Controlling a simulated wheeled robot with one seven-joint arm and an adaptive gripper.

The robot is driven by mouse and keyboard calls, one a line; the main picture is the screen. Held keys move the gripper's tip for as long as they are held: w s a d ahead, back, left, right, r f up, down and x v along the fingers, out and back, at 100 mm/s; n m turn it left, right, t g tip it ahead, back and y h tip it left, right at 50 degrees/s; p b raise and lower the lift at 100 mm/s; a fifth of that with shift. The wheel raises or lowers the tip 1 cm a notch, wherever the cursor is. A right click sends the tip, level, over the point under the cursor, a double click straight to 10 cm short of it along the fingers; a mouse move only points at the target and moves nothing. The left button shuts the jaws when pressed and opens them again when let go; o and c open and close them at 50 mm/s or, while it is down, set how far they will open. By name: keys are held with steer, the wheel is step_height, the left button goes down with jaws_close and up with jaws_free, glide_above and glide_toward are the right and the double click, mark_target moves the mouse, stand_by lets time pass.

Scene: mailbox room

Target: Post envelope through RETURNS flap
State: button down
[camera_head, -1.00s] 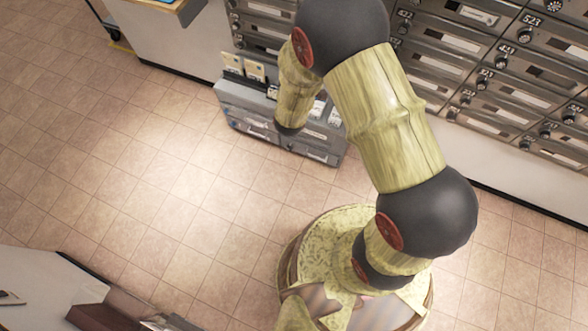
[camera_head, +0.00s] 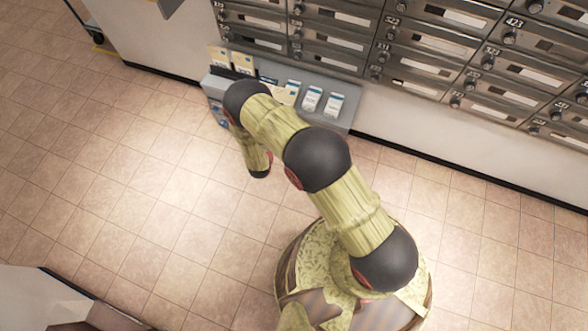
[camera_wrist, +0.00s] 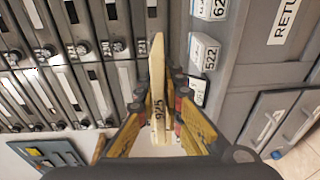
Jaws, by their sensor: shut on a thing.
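In the wrist view my gripper (camera_wrist: 160,104) is shut on a pale envelope (camera_wrist: 157,66), seen nearly edge-on between the fingers. The number 925 shows on it. A white label reading "RETU", cut off by the frame edge, marks the RETURNS side (camera_wrist: 286,22) of a grey unit, up and right of my gripper. I cannot make out the flap itself. In the head view the grey unit (camera_head: 352,112) stands against the wall, partly behind my arm. My gripper and the held envelope cannot be made out there.
White boxes numbered 522 (camera_wrist: 203,54) and 62-something (camera_wrist: 210,8) sit at the unit, right of the envelope. Banks of metal mailboxes (camera_head: 440,60) line the wall. Upright cards (camera_head: 243,63) stand at the unit's left end. The tiled floor (camera_head: 110,170) to the left is clear.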

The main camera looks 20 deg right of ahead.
steer(key=s+d+f+h+b, duration=0.15)
steer(key=s+f, duration=0.25)
steer(key=f, duration=0.6)
steer(key=s+f+m+b, duration=0.15)
steer(key=s+f, duration=0.25)
steer(key=f, duration=0.6)
steer(key=s+d+f+b, duration=0.15)
steer(key=s+f, duration=0.25)
steer(key=f, duration=0.7)
steer(key=x, duration=0.9)
steer(key=shift+d+r+b, duration=0.15)
steer(key=shift+r+b, duration=0.1)
steer(key=shift+b, duration=0.05)
steer(key=shift+w+d, duration=0.1)
steer(key=shift+w, duration=0.1)
steer(key=x, duration=0.6)
steer(key=shift+w+d, duration=0.2)
steer(key=shift+d, duration=0.05)
steer(key=c, duration=2)
jaws_free()
steer(key=shift+o, duration=0.8)
steer(key=shift+s, duration=0.1)
steer(key=v, duration=0.8)
steer(key=shift+s+a+p, duration=0.25)
steer(key=shift+a+p, duration=0.1)
steer(key=shift+p, duration=0.05)
